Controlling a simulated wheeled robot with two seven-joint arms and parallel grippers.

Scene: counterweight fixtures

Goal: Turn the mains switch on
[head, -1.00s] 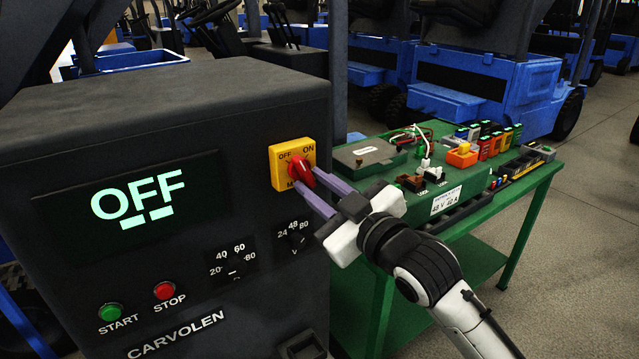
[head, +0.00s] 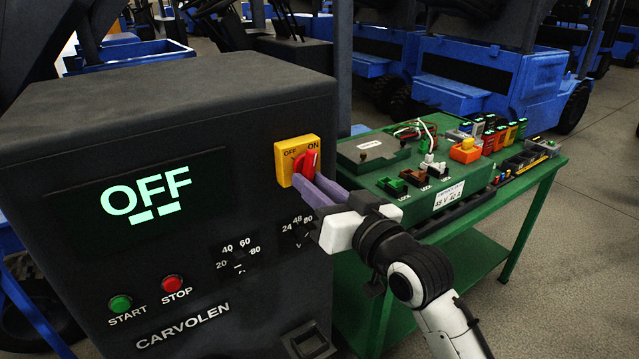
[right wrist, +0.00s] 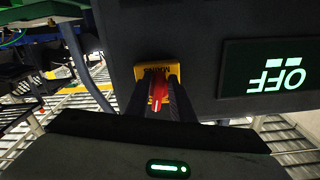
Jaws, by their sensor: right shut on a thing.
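The mains switch is a red knob (head: 306,162) on a yellow plate (head: 282,165) marked OFF at upper left and ON at upper right. The plate is on the dark charger cabinet's front. The knob stands nearly upright, its top leaning toward ON. My right gripper (head: 308,181) is shut on the knob, its purple fingers on either side. In the right wrist view the red knob (right wrist: 158,92) sits between the two dark fingers, below the yellow plate (right wrist: 150,70). The cabinet's display (head: 147,196) reads OFF. My left gripper is not in view.
Below are green START (head: 120,304) and red STOP (head: 173,283) buttons and two small dials (head: 239,263). A green table (head: 520,186) with connectors and a green box stands close on the right. Blue forklifts (head: 465,80) stand behind. Open floor lies at right.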

